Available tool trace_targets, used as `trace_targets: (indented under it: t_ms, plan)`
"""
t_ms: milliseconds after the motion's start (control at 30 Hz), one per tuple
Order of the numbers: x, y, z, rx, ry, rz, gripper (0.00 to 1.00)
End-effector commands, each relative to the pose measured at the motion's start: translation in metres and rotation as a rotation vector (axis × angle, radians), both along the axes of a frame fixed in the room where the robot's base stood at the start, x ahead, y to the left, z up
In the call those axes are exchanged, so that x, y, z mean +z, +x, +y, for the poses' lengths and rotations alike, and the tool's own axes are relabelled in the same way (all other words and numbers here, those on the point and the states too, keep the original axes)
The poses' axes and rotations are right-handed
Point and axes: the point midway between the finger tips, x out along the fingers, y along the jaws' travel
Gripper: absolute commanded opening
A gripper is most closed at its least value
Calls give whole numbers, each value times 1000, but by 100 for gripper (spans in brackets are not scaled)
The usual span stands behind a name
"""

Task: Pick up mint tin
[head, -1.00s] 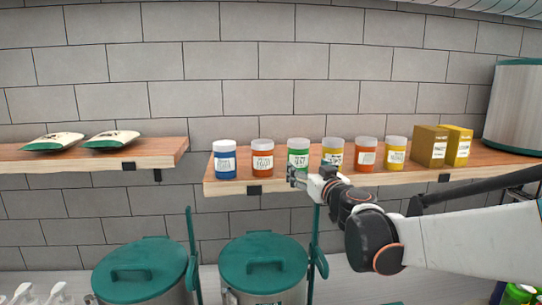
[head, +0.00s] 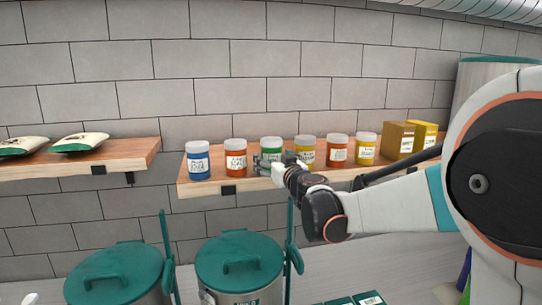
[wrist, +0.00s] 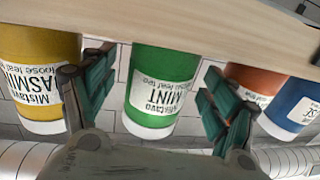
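The mint tin (head: 271,147) is green with a white lid and a white label. It stands on the right wooden shelf between an orange tin and a yellow tin, partly hidden behind my gripper. In the wrist view, which appears upside down, the mint tin (wrist: 162,92) shows its "MINT" label. My gripper (head: 268,162) is at the shelf's front edge, before the mint tin. In the wrist view my gripper (wrist: 155,95) is open, with a green-padded finger on either side of the tin and visible gaps to both.
A yellow jasmine tin (wrist: 40,75) is close beside one finger. An orange tin (head: 236,157) and a blue tin (head: 198,160) stand on the other side. More tins and yellow boxes (head: 399,139) line the shelf (head: 215,188). Green-lidded bins (head: 238,260) stand below.

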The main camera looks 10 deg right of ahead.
Motion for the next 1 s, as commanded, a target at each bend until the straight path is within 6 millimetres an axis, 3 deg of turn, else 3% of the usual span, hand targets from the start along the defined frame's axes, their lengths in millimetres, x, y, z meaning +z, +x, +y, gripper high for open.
trace_targets:
  t_ms: [33,233,733,867,1000]
  plan:
    - [0,0,0,0,0,0,70]
    - [0,0,0,0,0,0,26]
    - [9,0,0,0,0,0,26]
    - [25,0,0,0,0,0,26]
    - [54,-1,0,0,0,0,26]
